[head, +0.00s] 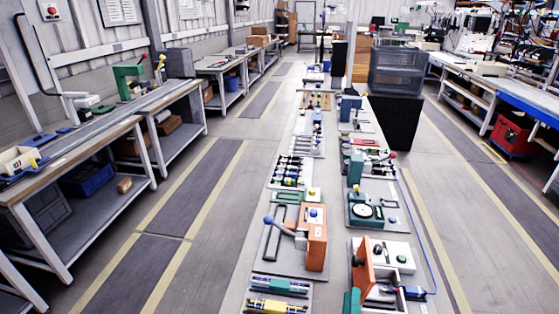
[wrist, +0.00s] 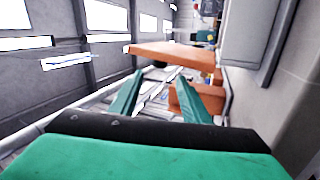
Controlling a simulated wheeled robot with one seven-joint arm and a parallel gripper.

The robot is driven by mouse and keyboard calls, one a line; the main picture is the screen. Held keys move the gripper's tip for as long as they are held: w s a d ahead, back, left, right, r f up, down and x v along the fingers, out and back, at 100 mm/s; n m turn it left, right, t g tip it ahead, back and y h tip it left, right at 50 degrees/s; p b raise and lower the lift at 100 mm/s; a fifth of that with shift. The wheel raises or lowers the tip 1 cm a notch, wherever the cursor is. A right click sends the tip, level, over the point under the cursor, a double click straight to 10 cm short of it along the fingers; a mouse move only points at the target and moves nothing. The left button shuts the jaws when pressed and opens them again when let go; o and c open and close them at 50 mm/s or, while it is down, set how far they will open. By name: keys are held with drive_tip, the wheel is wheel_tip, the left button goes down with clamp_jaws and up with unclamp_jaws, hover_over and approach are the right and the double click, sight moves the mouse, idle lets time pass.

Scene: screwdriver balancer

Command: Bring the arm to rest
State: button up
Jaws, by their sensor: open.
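My gripper (wrist: 160,77) shows in the wrist view with its two teal fingers spread apart. The fingers are open and I see nothing clamped between them. An orange panel (wrist: 172,51) lies beyond the fingertips, and an orange block (wrist: 211,92) shows behind the right finger. I cannot tell how far either is from the fingers. In the head view I cannot make out my gripper for sure; a teal piece at the bottom edge stands beside an orange flap (head: 362,266).
The long row of stations (head: 234,300) runs away from me in the head view, crowded with fixtures. An orange press with a blue-knobbed lever (head: 314,246) stands nearby. A white box with a green button (head: 391,252) is right of it. Workbenches (head: 92,140) line the left; floor aisles (head: 185,210) are clear.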

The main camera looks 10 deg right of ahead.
drive_tip(key=s+a+f+m+g+y, duration=0.2)
drive_tip(key=s+a+m+y, duration=0.2)
drive_tip(key=s+a, duration=0.9)
drive_tip(key=s+a+f+m+g+y, duration=0.3)
drive_tip(key=s+a+m, duration=0.5)
drive_tip(key=s+a, duration=0.5)
drive_tip(key=s+y, duration=0.1)
drive_tip(key=s, duration=0.2)
drive_tip(key=shift+f+g, duration=0.3)
drive_tip(key=shift+f, duration=0.05)
drive_tip(key=shift+w+d, duration=0.15)
